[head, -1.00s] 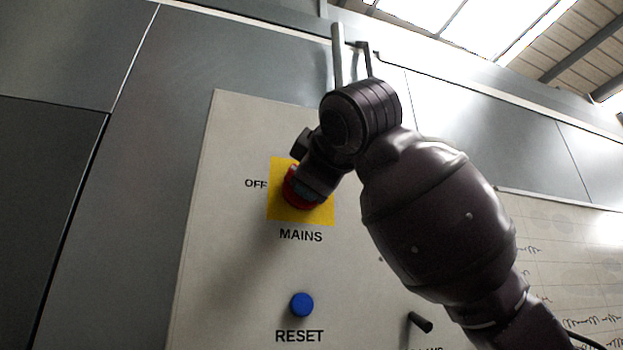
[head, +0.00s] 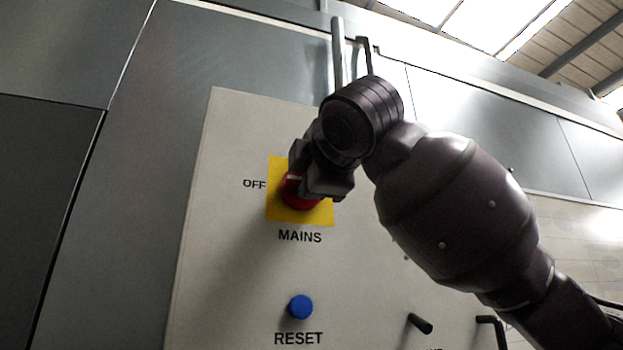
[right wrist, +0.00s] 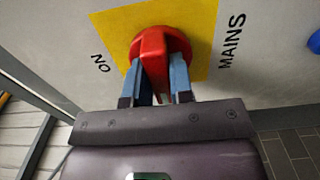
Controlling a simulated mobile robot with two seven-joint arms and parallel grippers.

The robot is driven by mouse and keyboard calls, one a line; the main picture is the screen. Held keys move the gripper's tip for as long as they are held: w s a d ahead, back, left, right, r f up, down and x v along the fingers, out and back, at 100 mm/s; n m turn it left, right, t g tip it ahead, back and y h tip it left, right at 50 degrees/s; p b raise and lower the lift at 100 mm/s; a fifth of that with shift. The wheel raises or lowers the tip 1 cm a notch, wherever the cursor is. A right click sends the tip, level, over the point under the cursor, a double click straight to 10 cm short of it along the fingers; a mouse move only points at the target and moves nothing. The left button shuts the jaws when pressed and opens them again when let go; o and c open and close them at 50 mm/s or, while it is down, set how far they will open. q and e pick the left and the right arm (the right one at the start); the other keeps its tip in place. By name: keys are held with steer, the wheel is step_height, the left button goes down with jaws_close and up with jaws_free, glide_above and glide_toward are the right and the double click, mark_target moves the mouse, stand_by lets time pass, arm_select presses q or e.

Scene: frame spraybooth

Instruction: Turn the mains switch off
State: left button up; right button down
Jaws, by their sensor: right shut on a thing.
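The mains switch is a red rotary knob (head: 298,194) on a yellow plate (head: 318,215), with OFF printed to its left and MAINS below. My right gripper (head: 308,188) is at the knob and hides part of it. In the right wrist view the blue fingers of my right gripper (right wrist: 158,84) are shut on the knob's raised red handle (right wrist: 154,62), one on each side. The handle looks roughly level on the panel, in line with the OFF side. A pale mark shows on the knob's left in the head view. ON is readable in the wrist view. My left gripper is not in view.
A blue RESET button (head: 300,306) sits below the switch on the pale panel (head: 225,250). A black lever (head: 419,323) is at lower right, with a dark bent handle (head: 492,325) beyond it. An upright grey bar (head: 338,55) stands behind my wrist.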

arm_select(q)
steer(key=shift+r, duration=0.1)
arm_select(e)
steer(key=c, duration=1)
jaws_free()
steer(key=shift+s, duration=0.15)
arm_select(q)
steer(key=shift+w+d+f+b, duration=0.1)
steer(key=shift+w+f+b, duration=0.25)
steer(key=shift+b, duration=0.45)
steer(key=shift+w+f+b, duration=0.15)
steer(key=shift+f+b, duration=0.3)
steer(key=shift+b, duration=0.3)
arm_select(e)
steer(key=v, duration=1)
steer(key=shift+s, duration=0.3)
steer(key=shift+d, duration=0.1)
